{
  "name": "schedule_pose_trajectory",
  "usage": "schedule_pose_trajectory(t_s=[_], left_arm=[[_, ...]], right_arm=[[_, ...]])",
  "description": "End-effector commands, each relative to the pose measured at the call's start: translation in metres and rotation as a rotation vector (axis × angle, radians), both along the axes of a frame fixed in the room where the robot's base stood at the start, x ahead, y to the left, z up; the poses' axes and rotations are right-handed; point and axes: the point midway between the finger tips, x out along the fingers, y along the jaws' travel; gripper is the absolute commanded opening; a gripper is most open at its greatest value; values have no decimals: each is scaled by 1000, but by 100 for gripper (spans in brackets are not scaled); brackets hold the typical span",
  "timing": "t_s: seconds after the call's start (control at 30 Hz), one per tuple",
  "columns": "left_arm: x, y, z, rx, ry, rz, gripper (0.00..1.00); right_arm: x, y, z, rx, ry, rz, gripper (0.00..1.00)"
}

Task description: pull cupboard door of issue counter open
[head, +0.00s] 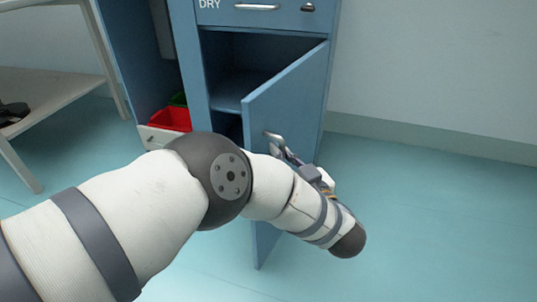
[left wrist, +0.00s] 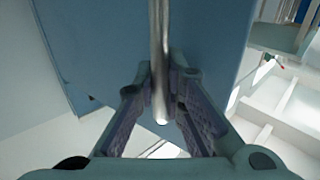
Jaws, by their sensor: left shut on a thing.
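The blue cupboard door (head: 290,92) of the issue counter (head: 258,17) stands part open in the head view, swung out from the cabinet front. The opening behind it shows a shelf (head: 232,88). My left gripper (head: 274,140) is at the door's handle, largely hidden by my own wrist. In the left wrist view, a metal bar handle (left wrist: 158,55) runs down between the two fingers of the left gripper (left wrist: 162,100), which are closed around it. The door face (left wrist: 105,45) fills the area behind the handle. My right gripper is in neither view.
A drawer with a metal handle (head: 257,7), marked DRY, is above the opening. A red bin (head: 170,120) and a green one sit in an open bay to the left. A white table (head: 55,90) stands at far left. The floor at right (head: 430,200) is clear.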

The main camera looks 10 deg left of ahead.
Motion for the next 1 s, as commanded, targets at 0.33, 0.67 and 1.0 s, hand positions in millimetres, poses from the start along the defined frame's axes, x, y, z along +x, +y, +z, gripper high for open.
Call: schedule_pose_trajectory(t_s=[0.33, 0.67, 1.0], left_arm=[[-4, -9, -4, -1, 11, 30, 0], [-3, -9, -3, -2, 9, 28, 31], [-2, -9, 5, -2, 4, 26, 31]], right_arm=[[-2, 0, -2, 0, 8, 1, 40], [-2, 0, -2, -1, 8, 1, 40], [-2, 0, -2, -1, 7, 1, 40]])
